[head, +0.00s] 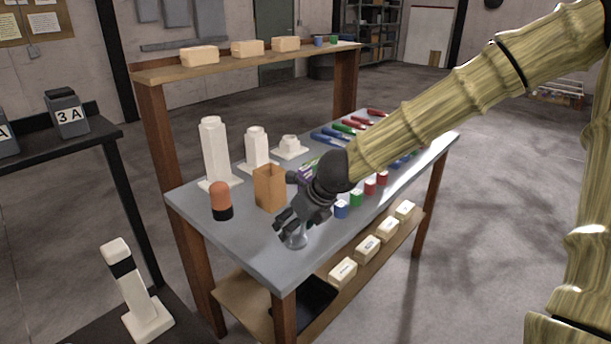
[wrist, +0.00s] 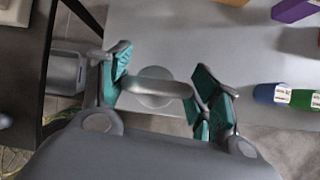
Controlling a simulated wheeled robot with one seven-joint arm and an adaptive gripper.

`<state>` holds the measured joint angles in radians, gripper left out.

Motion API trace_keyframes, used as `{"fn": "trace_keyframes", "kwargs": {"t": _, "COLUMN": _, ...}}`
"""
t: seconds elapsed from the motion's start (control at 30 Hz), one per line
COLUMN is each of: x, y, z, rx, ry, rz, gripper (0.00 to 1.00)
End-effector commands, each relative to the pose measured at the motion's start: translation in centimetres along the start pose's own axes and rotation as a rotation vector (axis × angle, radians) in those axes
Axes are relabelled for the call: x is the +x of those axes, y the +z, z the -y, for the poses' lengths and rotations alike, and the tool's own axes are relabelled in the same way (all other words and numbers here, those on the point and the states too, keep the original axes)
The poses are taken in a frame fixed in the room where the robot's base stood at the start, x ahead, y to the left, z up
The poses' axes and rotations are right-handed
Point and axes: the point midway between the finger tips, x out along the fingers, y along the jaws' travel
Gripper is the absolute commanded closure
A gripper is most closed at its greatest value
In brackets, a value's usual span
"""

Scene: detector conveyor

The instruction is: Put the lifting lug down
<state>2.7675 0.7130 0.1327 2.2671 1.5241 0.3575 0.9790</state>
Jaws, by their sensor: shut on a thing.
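The lifting lug (head: 295,239) is a small grey metal piece with a bar-like top and a round base. My gripper (head: 290,223) is shut on it, above the near-left part of the grey table (head: 245,245). In the wrist view the lug (wrist: 154,88) spans between the teal pads of my gripper (wrist: 158,93), with its round base below the bar. I cannot tell whether the base touches the tabletop. My fingers hide part of the lug in the head view.
Small coloured cylinders (head: 356,198) line the right edge. Bare tabletop lies around the near corner, whose edge is close.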

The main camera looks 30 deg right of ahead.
Motion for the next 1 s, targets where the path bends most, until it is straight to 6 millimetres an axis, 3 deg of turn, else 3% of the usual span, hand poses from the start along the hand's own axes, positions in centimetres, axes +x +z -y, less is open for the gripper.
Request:
{"fn": "trace_keyframes", "kwargs": {"t": 0.27, "x": 2.5, "y": 2.9, "z": -0.2, "rx": 0.008, "ry": -0.006, "rz": -0.003, "gripper": 0.87}}
{"fn": "trace_keyframes", "kwargs": {"t": 0.73, "x": 7.4, "y": 9.1, "z": -2.5, "rx": 0.008, "ry": -0.005, "rz": -0.004, "gripper": 0.87}}
{"fn": "trace_keyframes", "kwargs": {"t": 1.0, "x": 8.9, "y": 11.0, "z": -3.2, "rx": 0.008, "ry": -0.004, "rz": -0.003, "gripper": 0.88}}
